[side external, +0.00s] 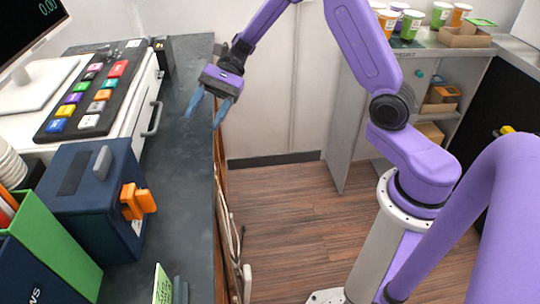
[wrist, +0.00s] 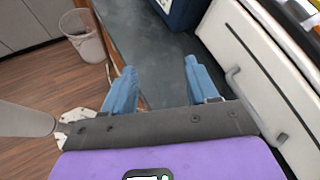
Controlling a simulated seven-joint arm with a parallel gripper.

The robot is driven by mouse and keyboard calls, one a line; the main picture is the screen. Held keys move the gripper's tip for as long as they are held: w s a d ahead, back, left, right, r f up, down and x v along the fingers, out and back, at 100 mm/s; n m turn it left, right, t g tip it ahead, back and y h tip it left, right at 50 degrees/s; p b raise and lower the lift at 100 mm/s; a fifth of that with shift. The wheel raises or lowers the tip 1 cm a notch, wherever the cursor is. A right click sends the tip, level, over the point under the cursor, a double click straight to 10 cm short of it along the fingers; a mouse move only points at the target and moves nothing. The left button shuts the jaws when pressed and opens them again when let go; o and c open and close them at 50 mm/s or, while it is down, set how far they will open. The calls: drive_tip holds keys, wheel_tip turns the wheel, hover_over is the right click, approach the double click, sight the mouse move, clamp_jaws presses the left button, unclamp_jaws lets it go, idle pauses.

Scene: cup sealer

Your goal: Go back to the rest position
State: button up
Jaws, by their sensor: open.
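My gripper (side external: 209,107) is open and empty in the side external view. Its two blue fingers point down over the right edge of the dark countertop (side external: 186,195). In the wrist view my gripper (wrist: 160,85) shows both blue fingers spread apart with nothing between them. The dark blue sealer box (side external: 90,195) with orange handles stands on the counter, nearer the camera and left of my gripper. Part of a dark blue box (wrist: 183,12) shows at the top of the wrist view.
A register keypad (side external: 92,98) with coloured keys sits on a white drawer unit (side external: 140,115) left of my gripper. A green-sided box (side external: 60,235) stands at the front left. Cups (side external: 412,24) stand on the back-right shelf. A waste bin (wrist: 82,36) stands on the floor.

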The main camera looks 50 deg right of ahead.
drive_tip(key=s+n+g+h, duration=0.3)
drive_tip(key=s+n+h, duration=0.7)
drive_tip(key=s, duration=1)
drive_tip(key=s+d+n+t+h, duration=0.1)
drive_tip(key=s+d+n+t, duration=0.4)
drive_tip(key=s+n, duration=0.5)
drive_tip(key=shift+d+r+n+h, duration=0.4)
drive_tip(key=shift+d+n, duration=0.9)
drive_tip(key=shift+n, duration=0.9)
